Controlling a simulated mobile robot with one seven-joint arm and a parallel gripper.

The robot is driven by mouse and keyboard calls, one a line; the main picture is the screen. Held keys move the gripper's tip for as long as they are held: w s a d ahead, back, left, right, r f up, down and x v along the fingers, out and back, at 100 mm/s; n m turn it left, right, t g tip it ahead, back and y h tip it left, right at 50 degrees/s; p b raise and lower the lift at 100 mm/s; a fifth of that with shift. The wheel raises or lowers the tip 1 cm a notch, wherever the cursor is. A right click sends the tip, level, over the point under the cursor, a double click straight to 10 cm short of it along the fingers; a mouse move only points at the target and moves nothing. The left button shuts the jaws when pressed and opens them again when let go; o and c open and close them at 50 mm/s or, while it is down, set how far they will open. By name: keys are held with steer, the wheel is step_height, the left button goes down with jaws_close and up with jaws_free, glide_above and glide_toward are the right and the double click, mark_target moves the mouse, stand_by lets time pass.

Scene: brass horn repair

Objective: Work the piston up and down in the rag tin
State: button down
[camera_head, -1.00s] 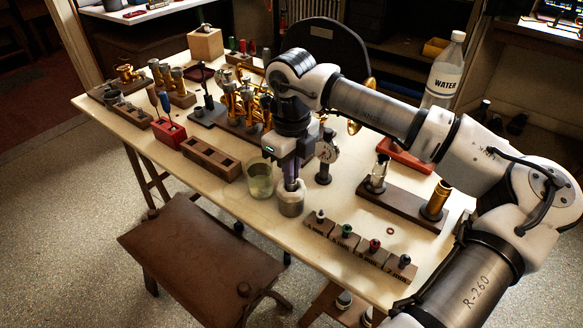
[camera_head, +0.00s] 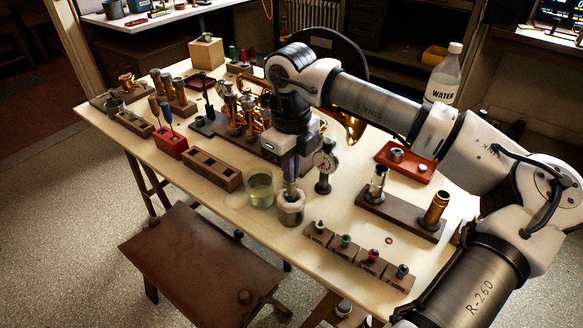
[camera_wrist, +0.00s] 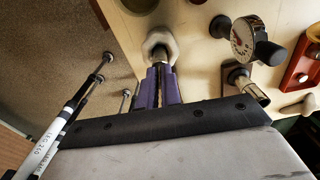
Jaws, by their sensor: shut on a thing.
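My gripper (camera_head: 291,186) points straight down over the rag tin (camera_head: 291,216), a small grey cup near the table's front edge. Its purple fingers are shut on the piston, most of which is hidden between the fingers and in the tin. In the wrist view a short dark part of the piston (camera_wrist: 158,56) shows between the fingertips. The pale rag (camera_wrist: 160,41) rings it at the tin's mouth, and also shows in the head view (camera_head: 291,199). How deep the piston sits cannot be seen.
A glass of liquid (camera_head: 261,192) stands close left of the tin. A dial gauge (camera_head: 325,165) stands close behind right. A row of labelled blocks (camera_head: 358,258) lies front right, and a wooden stand (camera_head: 400,215) lies further right. A slotted wooden block (camera_head: 214,170) is left.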

steer(key=shift+r, duration=0.1)
steer(key=shift+r+p, duration=1.8)
steer(key=shift+r, duration=1.15)
